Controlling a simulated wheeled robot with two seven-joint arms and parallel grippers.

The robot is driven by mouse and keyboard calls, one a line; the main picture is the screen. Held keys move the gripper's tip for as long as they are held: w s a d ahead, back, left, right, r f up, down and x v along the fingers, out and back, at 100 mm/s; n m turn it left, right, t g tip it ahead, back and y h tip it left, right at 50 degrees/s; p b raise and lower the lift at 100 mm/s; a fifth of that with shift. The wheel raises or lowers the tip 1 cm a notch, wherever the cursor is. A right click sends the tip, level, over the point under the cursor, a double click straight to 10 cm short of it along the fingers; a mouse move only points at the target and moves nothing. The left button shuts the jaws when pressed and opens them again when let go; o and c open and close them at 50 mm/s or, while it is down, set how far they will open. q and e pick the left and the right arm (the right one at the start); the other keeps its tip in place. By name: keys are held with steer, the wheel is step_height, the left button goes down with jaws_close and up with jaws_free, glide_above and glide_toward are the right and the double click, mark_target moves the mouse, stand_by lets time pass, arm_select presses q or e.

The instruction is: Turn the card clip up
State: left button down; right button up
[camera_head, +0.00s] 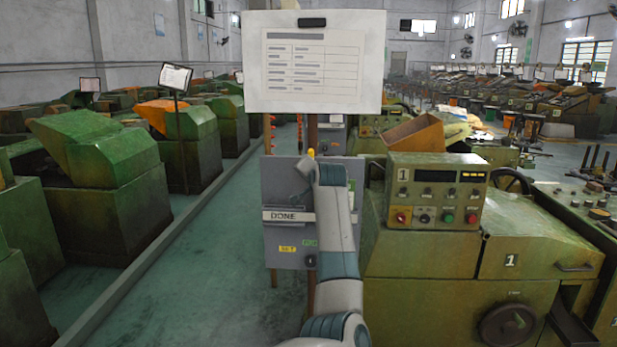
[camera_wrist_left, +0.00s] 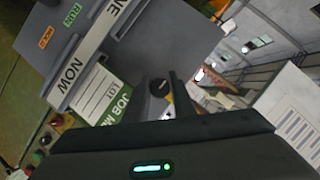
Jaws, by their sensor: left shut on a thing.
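The card clip (camera_wrist_left: 160,88) is a dark round knob with a yellow part, near one edge of the grey panel in the left wrist view. In the head view a yellow bit of it (camera_head: 311,153) shows at the panel's top edge. The green and white job card (camera_wrist_left: 103,92) lies against the panel beside the clip. My left arm hides most of the card and clip in the head view. My right gripper is out of view.
The grey panel (camera_head: 284,190) carries a DONE strip, small yellow and green labels and a low black knob (camera_head: 311,260). A white board (camera_head: 315,95) stands above it. A green machine with a control box (camera_head: 435,190) stands close on the right. Open floor (camera_head: 215,260) lies left.

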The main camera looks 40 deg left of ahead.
arm_select(q)
steer(key=shift+r, duration=0.1)
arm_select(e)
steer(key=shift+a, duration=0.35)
arm_select(q)
steer(key=c, duration=1.7)
jaws_free()
steer(key=shift+c, duration=0.2)
steer(key=shift+o, duration=1.1)
steer(key=shift+w+d, duration=0.1)
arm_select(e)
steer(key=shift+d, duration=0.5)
arm_select(q)
steer(key=b+v, duration=0.5)
steer(key=v, duration=1.2)
steer(key=shift+b, duration=0.4)
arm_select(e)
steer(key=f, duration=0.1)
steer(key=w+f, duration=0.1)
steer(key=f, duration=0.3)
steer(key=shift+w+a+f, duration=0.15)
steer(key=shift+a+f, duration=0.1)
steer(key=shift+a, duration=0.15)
